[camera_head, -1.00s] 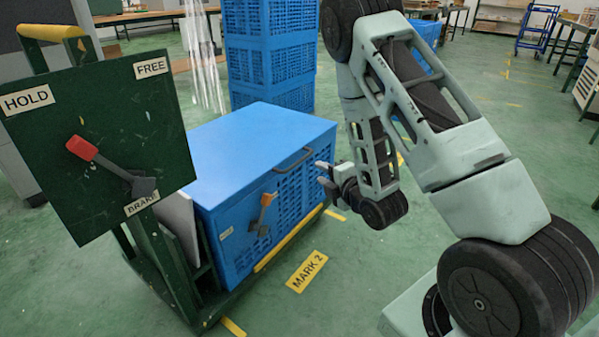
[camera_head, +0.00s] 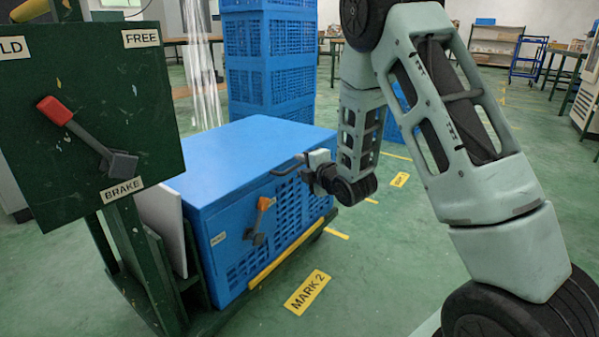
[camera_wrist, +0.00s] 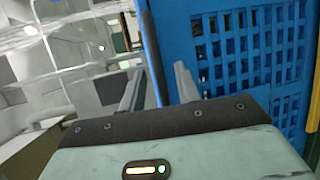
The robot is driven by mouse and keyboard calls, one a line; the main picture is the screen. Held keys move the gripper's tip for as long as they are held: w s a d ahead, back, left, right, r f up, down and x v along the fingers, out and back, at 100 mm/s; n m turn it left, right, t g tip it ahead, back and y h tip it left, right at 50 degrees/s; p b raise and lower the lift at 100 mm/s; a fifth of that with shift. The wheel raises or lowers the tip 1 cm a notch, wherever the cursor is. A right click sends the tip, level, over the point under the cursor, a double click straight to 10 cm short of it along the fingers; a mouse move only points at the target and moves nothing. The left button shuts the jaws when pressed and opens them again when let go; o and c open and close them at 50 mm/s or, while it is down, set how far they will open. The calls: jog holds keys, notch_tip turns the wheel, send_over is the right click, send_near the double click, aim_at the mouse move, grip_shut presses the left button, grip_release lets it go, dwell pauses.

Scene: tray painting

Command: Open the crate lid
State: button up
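The blue crate (camera_head: 222,242) stands on a dark green cart with its flat blue lid (camera_head: 250,145) shut. A dark bar handle (camera_head: 284,169) sticks out from the lid's front edge. My gripper (camera_head: 303,168) is at the right end of this handle in the head view. In the wrist view my gripper (camera_wrist: 158,88) has its two fingers apart, with a dark bar (camera_wrist: 152,50), likely the handle, running between them. I cannot tell whether the fingers touch it. A latch with an orange tip (camera_head: 264,205) is on the crate's front, tip upward.
A green board (camera_head: 95,110) with a red-tipped lever (camera_head: 55,111) stands at left; the lever points up-left, away from the BRAKE label. Stacked blue crates (camera_head: 270,60) stand behind. The floor by the MARK 2 label (camera_head: 307,292) is clear.

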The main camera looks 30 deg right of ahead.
jog(key=shift+w+f, duration=0.2)
jog(key=shift+w, duration=0.75)
grip_shut()
jog(key=shift+r, duration=0.2)
